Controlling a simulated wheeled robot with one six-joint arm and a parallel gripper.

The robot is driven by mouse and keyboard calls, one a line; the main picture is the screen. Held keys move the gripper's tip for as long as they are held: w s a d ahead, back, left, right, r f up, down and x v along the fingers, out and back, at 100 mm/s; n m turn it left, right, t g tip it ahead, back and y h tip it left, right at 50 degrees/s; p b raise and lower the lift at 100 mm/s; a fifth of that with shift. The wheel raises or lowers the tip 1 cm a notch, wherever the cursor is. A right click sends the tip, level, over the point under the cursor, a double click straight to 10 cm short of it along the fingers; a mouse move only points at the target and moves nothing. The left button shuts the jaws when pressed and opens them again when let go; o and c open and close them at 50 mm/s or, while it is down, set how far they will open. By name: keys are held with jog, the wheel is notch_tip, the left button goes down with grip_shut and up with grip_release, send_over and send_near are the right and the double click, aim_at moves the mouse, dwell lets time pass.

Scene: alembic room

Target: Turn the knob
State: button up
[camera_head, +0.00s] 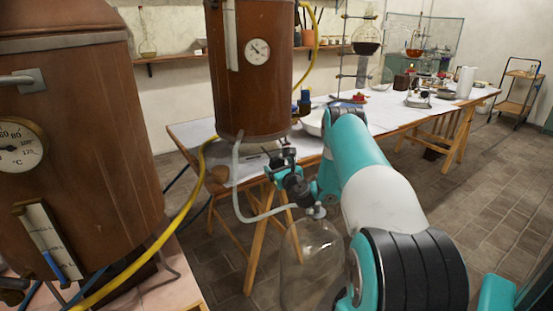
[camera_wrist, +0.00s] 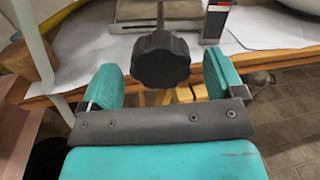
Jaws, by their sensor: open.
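A black knob with a scalloped edge (camera_wrist: 160,60) sits at the end of a thin metal stem in the wrist view. My gripper (camera_wrist: 164,68) is open, with one teal finger to the left of the knob and one to the right. Gaps show between the knob and both fingers, so it is not gripped. In the head view my gripper (camera_head: 283,165) is just below the copper tank (camera_head: 252,90) with a round dial. The knob is too small and crowded by my gripper there to make out clearly.
A pale tube (camera_head: 237,190) runs down beside my gripper, and a large glass vessel (camera_head: 310,262) stands below it. A yellow hose (camera_head: 180,215) crosses at left near a bigger copper tank (camera_head: 85,130). A table (camera_head: 395,118) with glassware stretches behind.

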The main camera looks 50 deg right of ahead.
jog(key=shift+x, duration=1.35)
jog(key=c, duration=0.9)
